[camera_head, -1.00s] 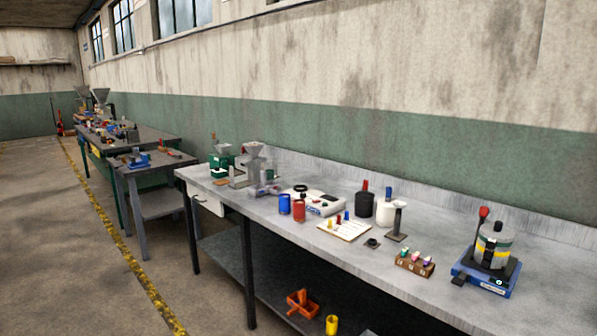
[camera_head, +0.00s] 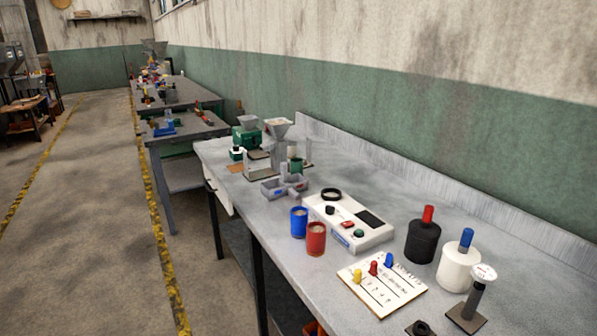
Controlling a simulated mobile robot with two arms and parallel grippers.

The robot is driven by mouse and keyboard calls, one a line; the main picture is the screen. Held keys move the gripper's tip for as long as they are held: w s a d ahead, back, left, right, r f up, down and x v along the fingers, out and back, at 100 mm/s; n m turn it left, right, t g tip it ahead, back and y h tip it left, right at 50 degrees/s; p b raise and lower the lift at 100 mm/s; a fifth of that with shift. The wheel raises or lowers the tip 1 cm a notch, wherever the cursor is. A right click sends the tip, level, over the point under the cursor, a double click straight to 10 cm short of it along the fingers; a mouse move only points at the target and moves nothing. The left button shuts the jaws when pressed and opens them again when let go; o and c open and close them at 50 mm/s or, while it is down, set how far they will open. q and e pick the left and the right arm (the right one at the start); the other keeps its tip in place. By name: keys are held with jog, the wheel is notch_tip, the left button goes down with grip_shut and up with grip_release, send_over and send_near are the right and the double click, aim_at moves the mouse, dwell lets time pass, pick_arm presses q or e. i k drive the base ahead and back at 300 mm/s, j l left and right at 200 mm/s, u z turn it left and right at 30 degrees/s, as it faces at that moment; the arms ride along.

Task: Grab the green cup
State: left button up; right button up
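A small dark green cup (camera_head: 296,165) stands on the grey workbench (camera_head: 225,150), beside the metal grinder with a hopper (camera_head: 278,135). Part of it is hard to make out against the grinder and the grey tray in front. A blue cup (camera_head: 299,221) and a red cup (camera_head: 316,239) stand nearer, side by side. Neither of my grippers is in view.
A white instrument (camera_head: 350,222) lies right of the cups. Nearer are a board with colored pegs (camera_head: 382,283), a black canister (camera_head: 422,242) and a white canister (camera_head: 458,266). A green machine (camera_head: 247,138) stands at the far end. The floor left of the bench is clear.

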aim_at(297, 169)
jog(key=z, duration=0.45)
jog(key=i+j+z, duration=0.15)
jog(key=j+z, duration=0.15)
jog(key=z, duration=0.15)
jog(key=i+j+z, duration=0.1)
jog(key=j+z, duration=0.2)
jog(key=z, duration=0.2)
jog(key=j+z, duration=0.45)
jog(key=i+l, duration=0.05)
